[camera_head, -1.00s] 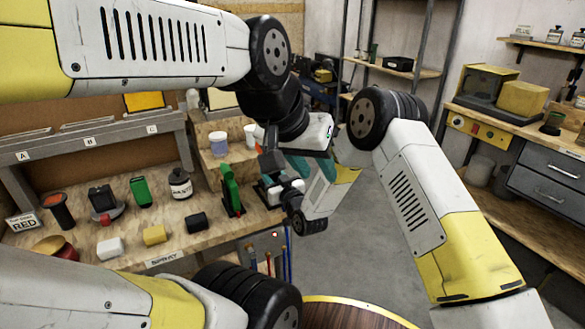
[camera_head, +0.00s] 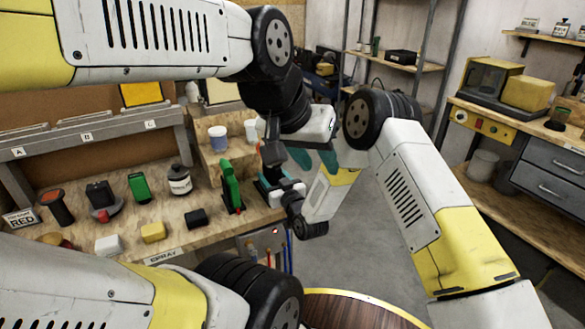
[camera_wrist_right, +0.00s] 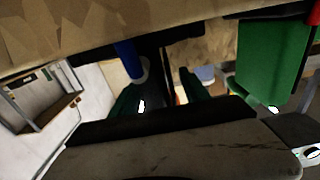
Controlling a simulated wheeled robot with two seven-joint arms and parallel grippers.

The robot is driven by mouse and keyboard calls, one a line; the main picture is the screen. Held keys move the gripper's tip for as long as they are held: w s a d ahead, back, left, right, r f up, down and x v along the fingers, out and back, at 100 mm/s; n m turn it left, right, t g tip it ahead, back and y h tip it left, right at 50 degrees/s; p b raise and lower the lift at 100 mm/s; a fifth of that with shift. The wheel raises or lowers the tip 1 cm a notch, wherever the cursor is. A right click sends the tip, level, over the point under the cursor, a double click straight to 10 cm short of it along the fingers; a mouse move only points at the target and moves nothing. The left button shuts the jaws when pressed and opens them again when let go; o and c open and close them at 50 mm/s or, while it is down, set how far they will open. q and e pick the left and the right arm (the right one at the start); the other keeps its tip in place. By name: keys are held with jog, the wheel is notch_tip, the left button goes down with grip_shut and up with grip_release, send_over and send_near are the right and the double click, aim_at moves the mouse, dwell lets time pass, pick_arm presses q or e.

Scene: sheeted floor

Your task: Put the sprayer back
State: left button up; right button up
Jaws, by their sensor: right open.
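No object is clearly identifiable as the sprayer; a SPRAY label (camera_head: 166,255) is on the bench's front edge. An upright green tool-like object (camera_head: 231,186) stands at the bench's right end. It seems to be the green shape with a red edge in the right wrist view (camera_wrist_right: 275,60). My right gripper (camera_head: 263,186) is just right of it in the head view, low over the bench end; its green fingers are apart in the wrist view. My left gripper (camera_head: 316,160) hangs higher and further right, its teal fingers apart with nothing visible between them.
The workbench (camera_head: 75,235) holds a black bottle (camera_head: 180,181), a green object (camera_head: 139,188), a yellow block (camera_head: 153,232) and a black block (camera_head: 196,219). White cups (camera_head: 218,139) stand on a raised step behind. A round wooden top (camera_head: 350,312) is at the bottom. Floor (camera_head: 375,235) is clear.

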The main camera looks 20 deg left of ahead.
jog(key=shift+r, duration=0.15)
jog(key=v, duration=1.2)
jog(key=w+d+r+m+h, duration=0.1)
jog(key=w+d+r+h, duration=0.2)
jog(key=w+d+r, duration=0.5)
jog(key=d+r+m+g+h, duration=0.1)
jog(key=d+r+m+h, duration=0.3)
jog(key=d+r, duration=0.85)
jog(key=s+d+r+m+g+h, duration=0.1)
jog(key=s+d+r+h, duration=0.2)
jog(key=s+d, duration=0.75)
jog(key=s+d+r+m+g+h, duration=0.1)
jog(key=s+d+m+g, duration=0.2)
jog(key=s+d, duration=0.7)
jog(key=s, duration=0.5)
jog(key=shift+r+h, duration=0.35)
jog(key=shift+h, duration=0.05)
jog(key=shift+d, duration=0.1)
